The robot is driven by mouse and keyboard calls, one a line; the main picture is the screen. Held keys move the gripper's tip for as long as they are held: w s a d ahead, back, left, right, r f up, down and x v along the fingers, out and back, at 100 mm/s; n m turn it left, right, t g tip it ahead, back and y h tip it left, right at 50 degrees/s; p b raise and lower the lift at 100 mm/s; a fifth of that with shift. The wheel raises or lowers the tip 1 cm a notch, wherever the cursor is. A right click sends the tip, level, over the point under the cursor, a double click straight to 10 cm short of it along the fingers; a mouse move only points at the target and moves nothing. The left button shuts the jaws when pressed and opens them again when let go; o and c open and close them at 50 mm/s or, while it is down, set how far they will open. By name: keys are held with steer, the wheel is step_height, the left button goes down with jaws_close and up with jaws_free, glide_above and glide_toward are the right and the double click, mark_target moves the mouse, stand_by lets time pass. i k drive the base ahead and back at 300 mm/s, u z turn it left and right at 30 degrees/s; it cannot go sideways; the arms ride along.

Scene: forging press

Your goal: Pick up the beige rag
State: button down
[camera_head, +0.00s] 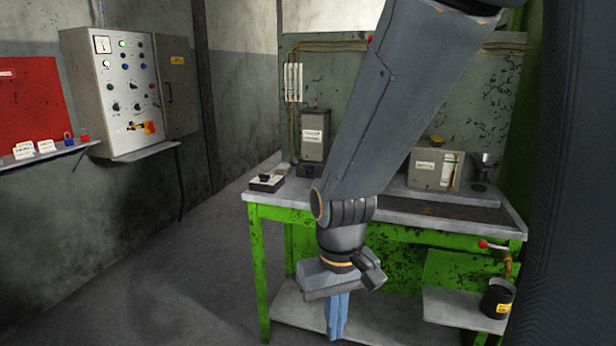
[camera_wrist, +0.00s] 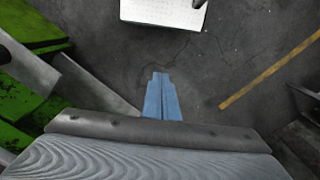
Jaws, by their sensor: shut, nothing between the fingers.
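My gripper (camera_head: 337,318) points down in front of the green workbench in the head view, with its blue fingers together and empty. In the wrist view the blue fingers (camera_wrist: 161,98) also show closed against each other, with bare floor beyond them. I cannot make out a beige rag in either view. My arm hides the middle of the bench top and part of its back panel.
The green workbench (camera_head: 256,262) has a lower shelf (camera_head: 285,305) close to the fingers. A black can (camera_head: 497,299) stands on a side shelf at the right, near a red-knobbed lever (camera_head: 483,244). Grey floor (camera_head: 170,280) is open at the left.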

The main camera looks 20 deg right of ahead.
mark_target(282, 169)
steer(key=u, duration=0.5)
steer(key=i, duration=0.8)
steer(key=u, duration=0.65)
steer(key=i, duration=0.8)
steer(key=z, duration=0.75)
steer(key=i, duration=0.95)
steer(key=z, duration=0.75)
